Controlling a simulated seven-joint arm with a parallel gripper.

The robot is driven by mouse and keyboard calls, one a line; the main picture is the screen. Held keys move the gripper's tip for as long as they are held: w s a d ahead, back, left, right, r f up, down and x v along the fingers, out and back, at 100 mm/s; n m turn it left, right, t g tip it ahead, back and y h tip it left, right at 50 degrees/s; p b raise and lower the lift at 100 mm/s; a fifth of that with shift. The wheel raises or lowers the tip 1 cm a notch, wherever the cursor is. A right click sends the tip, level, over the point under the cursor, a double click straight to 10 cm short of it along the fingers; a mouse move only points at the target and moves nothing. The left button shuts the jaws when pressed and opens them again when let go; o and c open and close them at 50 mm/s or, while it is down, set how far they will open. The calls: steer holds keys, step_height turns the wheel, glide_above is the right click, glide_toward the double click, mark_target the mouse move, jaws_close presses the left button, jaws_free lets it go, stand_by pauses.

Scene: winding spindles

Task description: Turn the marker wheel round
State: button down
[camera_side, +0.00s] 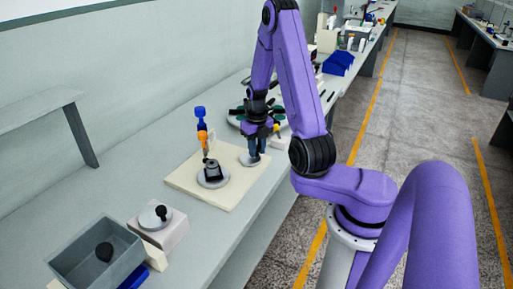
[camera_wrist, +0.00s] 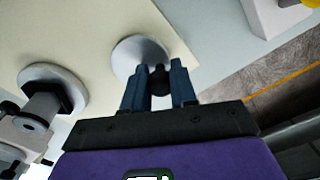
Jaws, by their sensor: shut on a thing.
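A pale round wheel lies flat near the board's right corner, shown in the wrist view (camera_wrist: 136,55); in the side view, part of the same wheel (camera_side: 250,160) shows under my gripper. A dark knob (camera_wrist: 159,80) stands at the wheel's near edge in the wrist view. My gripper (camera_wrist: 158,85) is shut on this knob, one blue finger on each side. In the side view my gripper (camera_side: 257,148) points down over the wheel. I see no clear mark on the wheel; the fingers hide part of it.
A second grey disc (camera_side: 213,180) with a black block sits on the same cream board (camera_side: 232,196), beside an orange and blue upright tool (camera_side: 202,135). A grey bin (camera_side: 85,262) and a white box (camera_side: 160,236) with a knobbed disc stand front left.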

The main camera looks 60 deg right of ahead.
stand_by(0.5)
steer(key=c, duration=0.9)
jaws_free()
steer(key=shift+r, duration=0.1)
step_height(320, 180, up, 17)
steer(key=shift+r, duration=0.15)
